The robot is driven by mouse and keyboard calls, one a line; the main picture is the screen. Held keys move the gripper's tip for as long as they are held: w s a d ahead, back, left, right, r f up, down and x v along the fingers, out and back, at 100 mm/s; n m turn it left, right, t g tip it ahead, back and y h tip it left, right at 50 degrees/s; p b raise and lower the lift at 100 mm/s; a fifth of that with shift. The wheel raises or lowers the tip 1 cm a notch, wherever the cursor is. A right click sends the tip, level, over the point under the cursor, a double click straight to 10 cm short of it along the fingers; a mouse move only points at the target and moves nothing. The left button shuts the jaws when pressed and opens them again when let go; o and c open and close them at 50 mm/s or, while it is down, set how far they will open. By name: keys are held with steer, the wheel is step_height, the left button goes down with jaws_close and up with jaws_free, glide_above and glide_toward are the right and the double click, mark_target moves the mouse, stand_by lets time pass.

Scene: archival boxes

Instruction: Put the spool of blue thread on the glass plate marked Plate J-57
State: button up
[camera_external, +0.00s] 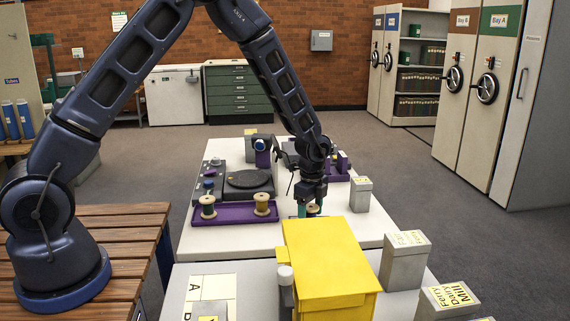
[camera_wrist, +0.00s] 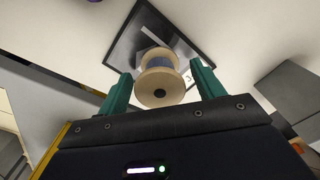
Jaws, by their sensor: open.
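The spool of blue thread (camera_wrist: 160,80) has pale wooden flanges and a band of blue thread, and stands between my gripper's fingers in the wrist view. My gripper (camera_wrist: 162,88) is open, with a gap on each side of the spool. Behind the spool is a dark-rimmed glass plate (camera_wrist: 125,50) with a small label too small to read. The spool appears to be on this plate, though its contact is hidden. In the external view my gripper (camera_external: 311,208) is low over the white table, and the spool's top (camera_external: 313,209) shows between the fingers.
A tall yellow box (camera_external: 325,270) stands close in front of my gripper and hides the plate. A purple tray (camera_external: 235,214) with two other spools lies to the left. Grey boxes (camera_external: 361,195) stand to the right. A dark turntable device (camera_external: 248,180) is behind the tray.

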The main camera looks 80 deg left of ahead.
mark_target(311, 206)
step_height(311, 206, up, 11)
steer(key=shift+r, duration=0.15)
steer(key=s+d+r+n+t, duration=0.1)
steer(key=s+d+r, duration=0.45)
steer(key=r, duration=0.25)
steer(key=s+d+r+n, duration=0.2)
steer(key=s+d+r, duration=0.2)
steer(key=d+r, duration=0.25)
steer(key=s+d+r+n+t, duration=0.1)
steer(key=s+d+r, duration=0.35)
steer(key=r, duration=0.35)
steer(key=s+d+r+n+t, duration=0.1)
steer(key=s+d, duration=0.4)
steer(key=s, duration=0.5)
steer(key=s+d+r+n+t, duration=0.1)
steer(key=s+d+r+n, duration=0.3)
steer(key=s, duration=0.7)
steer(key=shift+s+d+r+t, duration=0.25)
steer(key=shift+s+d+t, duration=0.05)
steer(key=shift+d, duration=0.45)
